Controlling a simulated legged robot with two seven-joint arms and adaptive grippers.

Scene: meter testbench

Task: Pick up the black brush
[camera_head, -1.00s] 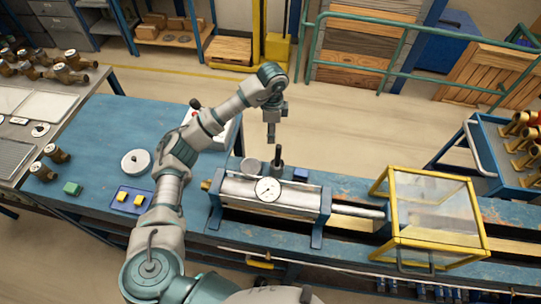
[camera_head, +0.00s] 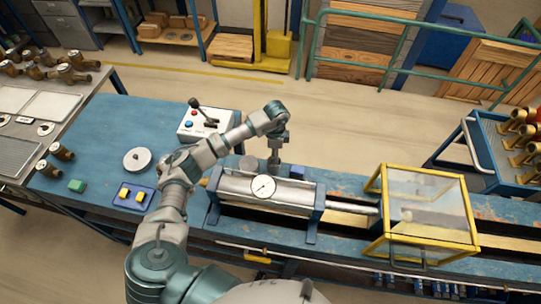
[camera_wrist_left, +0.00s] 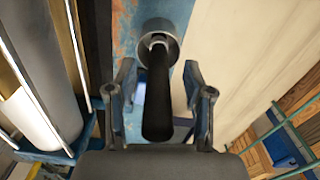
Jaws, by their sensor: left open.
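The black brush (camera_wrist_left: 158,105) stands upright in the left wrist view, its dark handle rising from a grey round base (camera_wrist_left: 158,33) on the blue bench. My left gripper (camera_wrist_left: 160,78) is open, with one finger on each side of the handle. The handle lies between the fingers, and I cannot tell whether either one touches it. In the head view my left gripper (camera_head: 274,164) points down just behind the metal cylinder with the dial gauge. There the brush is mostly hidden by the gripper. My right gripper is not in view.
The cylinder (camera_head: 240,190) with its gauge (camera_head: 264,187) stands close in front of the gripper. A blue block (camera_head: 297,172) is just right. A yellow-framed clear box (camera_head: 428,243) stands further right. A control box (camera_head: 203,124) with a lever lies behind the arm.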

